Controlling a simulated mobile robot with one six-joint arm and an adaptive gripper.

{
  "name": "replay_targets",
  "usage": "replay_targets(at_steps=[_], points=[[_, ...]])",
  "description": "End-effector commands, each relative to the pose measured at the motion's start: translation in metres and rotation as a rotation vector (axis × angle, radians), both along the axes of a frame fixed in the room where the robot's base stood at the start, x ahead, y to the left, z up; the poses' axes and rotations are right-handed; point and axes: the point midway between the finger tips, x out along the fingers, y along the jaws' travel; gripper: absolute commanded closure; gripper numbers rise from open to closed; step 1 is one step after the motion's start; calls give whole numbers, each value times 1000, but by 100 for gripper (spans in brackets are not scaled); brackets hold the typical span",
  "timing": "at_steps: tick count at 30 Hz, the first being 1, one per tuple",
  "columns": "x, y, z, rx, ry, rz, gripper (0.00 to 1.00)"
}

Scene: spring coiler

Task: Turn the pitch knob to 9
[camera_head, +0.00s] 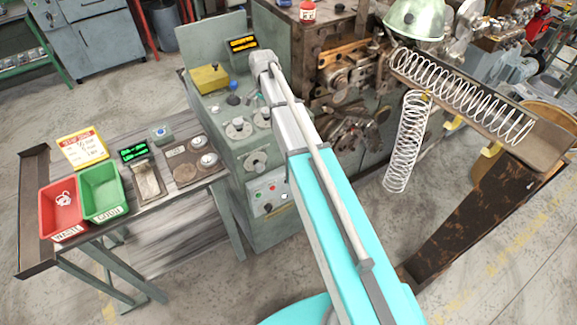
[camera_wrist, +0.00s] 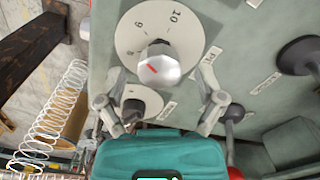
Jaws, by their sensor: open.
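In the wrist view a silver knob (camera_wrist: 160,66) with a red mark sits on a round pale dial (camera_wrist: 187,39). The dial shows 10 at the top and a 9-like figure to its left; another figure farther left is hard to read. The red mark lies near the knob's middle, slanted. My gripper (camera_wrist: 162,72) is open, one finger on each side of the knob with visible gaps. In the head view my arm covers part of the grey control panel (camera_head: 219,105), and I cannot tell which dial there is this one.
A second, dark knob (camera_wrist: 138,108) sits below the dial, close to my left finger. A black knob (camera_wrist: 299,57) stands out at right. In the head view the spring chute (camera_head: 545,150) is right of my arm, and a bench with red (camera_head: 47,224) and green (camera_head: 84,206) bins is left.

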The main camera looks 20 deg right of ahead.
Motion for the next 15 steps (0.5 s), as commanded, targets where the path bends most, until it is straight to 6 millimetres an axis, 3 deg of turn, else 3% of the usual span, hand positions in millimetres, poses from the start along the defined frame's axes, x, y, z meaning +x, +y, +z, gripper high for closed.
replay_targets(at_steps=[15], points=[[0,0,0,0,0,338,13]])
